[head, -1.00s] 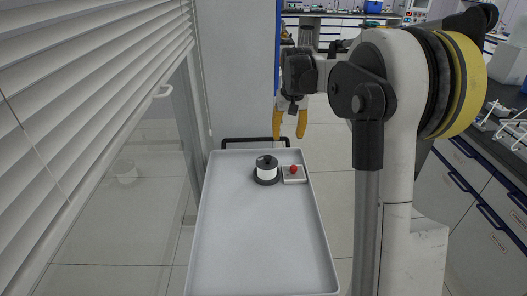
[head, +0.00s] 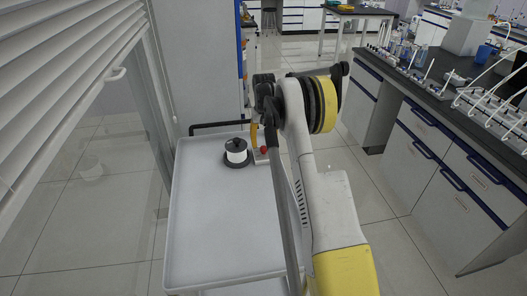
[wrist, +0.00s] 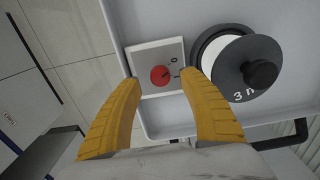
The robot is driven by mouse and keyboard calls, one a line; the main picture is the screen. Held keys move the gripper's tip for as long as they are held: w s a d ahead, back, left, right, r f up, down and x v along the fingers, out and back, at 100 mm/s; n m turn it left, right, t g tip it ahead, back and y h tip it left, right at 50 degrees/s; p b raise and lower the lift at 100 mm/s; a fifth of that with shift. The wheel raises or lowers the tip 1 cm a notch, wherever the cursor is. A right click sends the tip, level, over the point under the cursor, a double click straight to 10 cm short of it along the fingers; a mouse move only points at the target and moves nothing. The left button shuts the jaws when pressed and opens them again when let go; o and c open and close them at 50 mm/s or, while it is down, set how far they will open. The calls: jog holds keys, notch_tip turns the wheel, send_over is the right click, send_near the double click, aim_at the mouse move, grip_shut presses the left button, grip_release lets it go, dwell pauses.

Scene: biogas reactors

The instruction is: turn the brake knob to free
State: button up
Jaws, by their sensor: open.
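The red brake knob (wrist: 160,75) sits on a small pale square plate (wrist: 143,55) on the trolley. The plate bears a 0 and another small mark beside the knob. In the head view the knob (head: 263,150) is at the trolley's far right. My gripper (wrist: 161,80) is open, with its yellow fingertips on either side of the knob in the wrist view; their height over the plate and any contact cannot be told. In the head view one yellow finger (head: 254,136) shows just behind the plate; the arm hides the rest.
A white spool with a black base and black top knob (head: 236,150) stands close beside the plate. The grey trolley tray (head: 215,225) has a raised rim and is otherwise bare. A window with blinds (head: 65,60) is at left, a lab bench (head: 420,130) at right.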

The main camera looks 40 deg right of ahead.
jog(key=shift+f, duration=1.25)
grip_shut()
jog(key=m+p, duration=0.1)
jog(key=m, duration=0.4)
jog(key=shift+m, duration=0.4)
jog(key=m, duration=0.5)
jog(key=shift+m+p, duration=0.3)
jog(key=shift+m, duration=0.4)
